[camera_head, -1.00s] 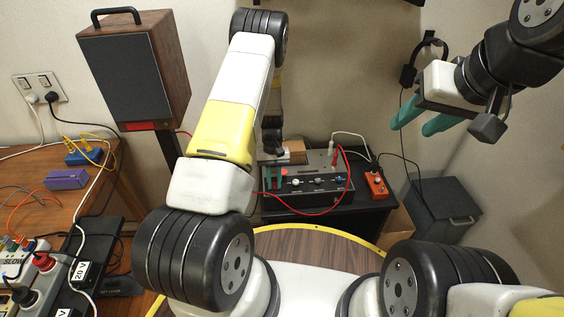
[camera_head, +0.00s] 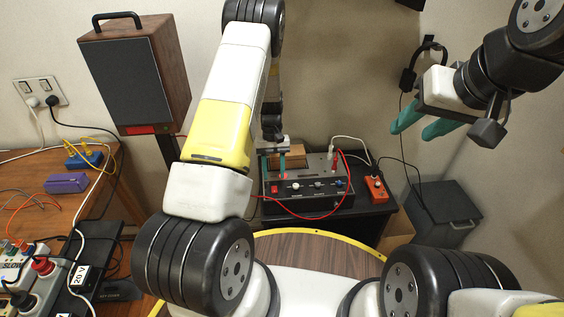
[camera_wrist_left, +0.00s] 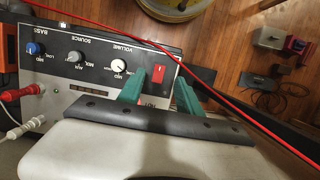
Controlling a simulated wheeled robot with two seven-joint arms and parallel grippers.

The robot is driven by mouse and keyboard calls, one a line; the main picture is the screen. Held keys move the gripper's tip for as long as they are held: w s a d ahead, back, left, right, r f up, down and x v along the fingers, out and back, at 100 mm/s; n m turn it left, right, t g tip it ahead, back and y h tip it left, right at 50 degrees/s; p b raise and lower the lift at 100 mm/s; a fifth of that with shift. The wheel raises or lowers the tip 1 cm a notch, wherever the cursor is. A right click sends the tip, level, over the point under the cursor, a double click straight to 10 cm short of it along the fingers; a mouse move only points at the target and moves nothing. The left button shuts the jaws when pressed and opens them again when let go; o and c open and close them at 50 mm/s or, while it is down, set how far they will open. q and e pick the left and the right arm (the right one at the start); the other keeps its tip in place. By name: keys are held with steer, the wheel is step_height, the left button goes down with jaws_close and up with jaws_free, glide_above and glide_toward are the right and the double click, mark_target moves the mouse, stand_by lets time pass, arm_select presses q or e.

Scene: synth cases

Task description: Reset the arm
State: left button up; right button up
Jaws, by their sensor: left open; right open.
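My left gripper (camera_head: 275,163) hangs from my left arm over the left part of a grey control box with knobs (camera_head: 310,184) on a black stand. In the left wrist view, the teal fingers of my left gripper (camera_wrist_left: 160,78) are apart, with nothing held between them. A red switch (camera_wrist_left: 160,72) on the panel of the control box (camera_wrist_left: 85,62) shows between the fingers. I cannot tell whether the fingers touch the box. My right gripper (camera_head: 418,122) is raised at the upper right, open and empty, clear of the stand.
A red cable (camera_head: 300,214) loops in front of the box and crosses the left wrist view. An orange power strip (camera_head: 376,189) lies at the box's right. A tall wooden speaker (camera_head: 138,72) stands at left, above a cluttered wooden desk (camera_head: 95,197). A grey bin (camera_head: 440,210) stands at right.

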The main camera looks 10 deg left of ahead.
arm_select(q)
steer(key=shift+v, duration=0.9)
steer(key=s+d+r+m+t+h, duration=0.1)
steer(key=s+r+t, duration=0.15)
steer(key=r, duration=0.95)
steer(key=s+d+r+t, duration=0.1)
steer(key=s+r, duration=0.2)
steer(key=r, duration=1)
steer(key=s+r+m+t, duration=0.1)
steer(key=s+r+t, duration=0.1)
steer(key=s+r, duration=0.4)
steer(key=s+r+m+t, duration=0.1)
steer(key=s+r+t, duration=0.2)
steer(key=s, duration=1)
step_height(320, 180, up, 4)
steer(key=shift+s+d+f+m, duration=0.15)
steer(key=shift+s+d+m, duration=0.1)
steer(key=shift+s+m, duration=0.15)
